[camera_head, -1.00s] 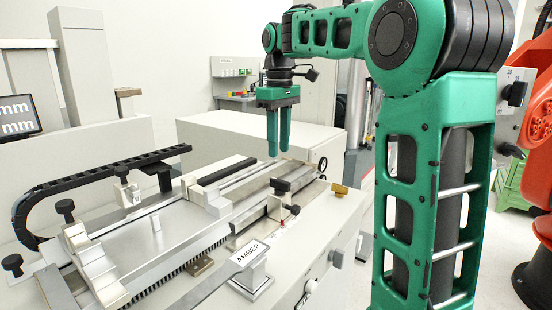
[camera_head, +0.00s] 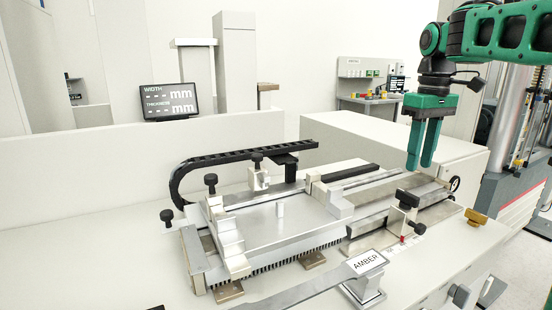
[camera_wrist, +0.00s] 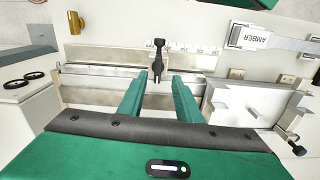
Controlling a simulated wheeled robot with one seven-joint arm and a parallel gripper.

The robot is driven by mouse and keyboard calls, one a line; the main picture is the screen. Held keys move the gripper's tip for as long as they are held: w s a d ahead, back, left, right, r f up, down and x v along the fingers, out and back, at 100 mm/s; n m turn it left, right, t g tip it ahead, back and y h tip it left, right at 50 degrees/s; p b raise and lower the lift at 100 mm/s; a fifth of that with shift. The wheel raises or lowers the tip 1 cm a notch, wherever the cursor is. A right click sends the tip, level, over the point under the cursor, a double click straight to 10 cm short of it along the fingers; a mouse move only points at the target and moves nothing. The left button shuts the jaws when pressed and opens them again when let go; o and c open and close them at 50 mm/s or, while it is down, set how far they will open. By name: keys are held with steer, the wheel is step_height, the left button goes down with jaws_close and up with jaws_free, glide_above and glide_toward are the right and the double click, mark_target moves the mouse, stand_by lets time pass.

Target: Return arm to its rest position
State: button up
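My gripper (camera_head: 419,167) hangs from my green arm (camera_head: 500,35) at the upper right of the head view. Its two green fingers point down, with a gap between them and nothing held. It is above the rail of the measuring device (camera_head: 285,225), near a black-knobbed clamp (camera_head: 405,208). In the wrist view my gripper (camera_wrist: 158,82) shows its fingers spread, with the clamp's black knob (camera_wrist: 158,44) beyond them. A flat metal specimen (camera_head: 305,287) extends from the AMBER-labelled stand (camera_head: 366,282). Most of my arm is outside the head view.
A display (camera_head: 169,101) reading WIDTH and THICKNESS stands at the back left. A black cable chain (camera_head: 235,158) arches behind the device. A brass knob (camera_head: 476,216) sits at the bench's right. A grey column machine (camera_head: 515,150) stands at the far right.

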steer(key=s+d+f+m, duration=0.1)
steer(key=s+f+m, duration=0.4)
steer(key=s+f, duration=0.6)
steer(key=s+d+f+m, duration=0.1)
steer(key=s+f+m, duration=0.4)
steer(key=s+f, duration=0.6)
steer(key=s, duration=0.7)
steer(key=shift+w+d, duration=0.1)
steer(key=shift+w+f, duration=0.15)
steer(key=shift+w, duration=0.35)
